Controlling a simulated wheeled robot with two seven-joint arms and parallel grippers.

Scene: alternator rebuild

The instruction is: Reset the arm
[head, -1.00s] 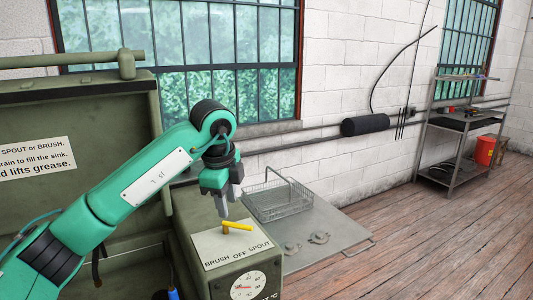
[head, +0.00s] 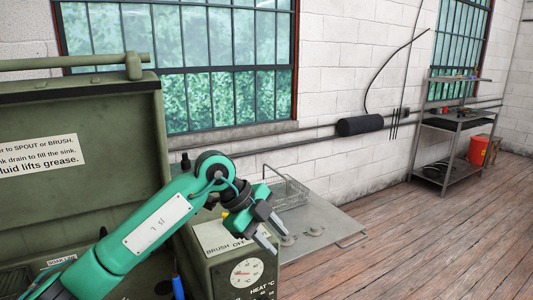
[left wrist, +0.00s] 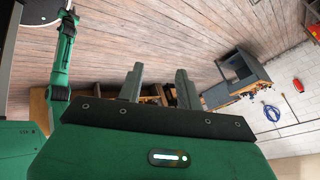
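My left gripper (head: 279,241) is beyond the front right of the green parts washer's control box (head: 205,262), in the air. Its two fingers are apart with nothing between them. The left wrist view also shows the fingers (left wrist: 160,85) apart and empty. The yellow valve lever (head: 225,214) is mostly hidden behind my left arm; only a small bit shows above the BRUSH OFF SPOUT label (head: 222,239). Its setting cannot be told. Another green arm of mine stands at the left of the left wrist view; its end (left wrist: 68,18) is too small to read.
A wire basket (head: 290,193) stands on a grey metal side shelf (head: 325,222), near some small metal parts (head: 314,230). The washer's raised lid (head: 90,130) stands behind my arm. A metal rack (head: 452,150) and an orange bucket (head: 478,150) are far right. The wooden floor between is clear.

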